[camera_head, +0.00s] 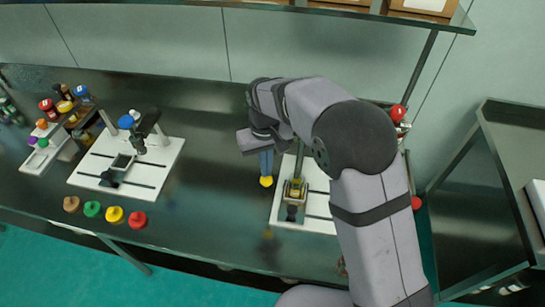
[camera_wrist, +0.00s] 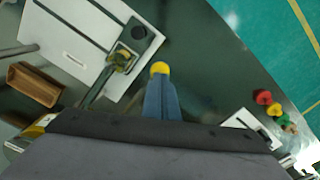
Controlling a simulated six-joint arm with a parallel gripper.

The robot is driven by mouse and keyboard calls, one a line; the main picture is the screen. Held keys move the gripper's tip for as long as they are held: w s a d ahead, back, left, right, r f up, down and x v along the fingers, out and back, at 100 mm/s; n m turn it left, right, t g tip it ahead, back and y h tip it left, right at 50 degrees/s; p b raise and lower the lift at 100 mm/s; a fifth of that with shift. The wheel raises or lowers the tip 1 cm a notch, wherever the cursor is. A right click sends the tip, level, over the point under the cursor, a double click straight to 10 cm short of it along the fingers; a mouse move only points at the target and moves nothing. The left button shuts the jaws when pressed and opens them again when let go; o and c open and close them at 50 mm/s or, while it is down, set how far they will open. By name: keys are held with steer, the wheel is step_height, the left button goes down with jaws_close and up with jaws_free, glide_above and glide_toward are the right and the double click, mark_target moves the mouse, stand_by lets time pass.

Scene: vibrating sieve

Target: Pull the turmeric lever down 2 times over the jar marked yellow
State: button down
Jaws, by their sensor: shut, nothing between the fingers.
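My gripper (camera_head: 266,168) points down over the dark table, just left of the right white board (camera_head: 319,214). Its blue fingers (camera_wrist: 161,100) are shut. A rounded yellow piece (camera_head: 266,181) shows at their tips, also in the wrist view (camera_wrist: 160,68); I cannot tell whether it is part of the fingers. A container with yellow (camera_head: 295,189) stands on the right board, right of the fingers and apart from them, and it shows in the wrist view (camera_wrist: 122,60). No label saying turmeric is readable, and my arm hides much of the right station, so I cannot identify the turmeric lever.
A left white board (camera_head: 126,164) bears a stand with a blue knob (camera_head: 126,121). Brown, green, yellow and red (camera_head: 137,219) pieces lie along the front edge. A red ball (camera_head: 397,113) shows behind my arm. A glass shelf (camera_head: 330,11) spans the back. Table between the boards is clear.

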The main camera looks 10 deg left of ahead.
mark_target(266, 179)
steer(key=shift+f, duration=0.2)
steer(key=shift+f+b, duration=1.7)
steer(key=shift+f, duration=1.1)
steer(key=shift+r, duration=0.15)
step_height(266, 179, up, 9)
steer(key=p, duration=0.8)
steer(key=shift+r, duration=0.2)
steer(key=shift+f+b, duration=1.85)
steer(key=shift+b, duration=0.2)
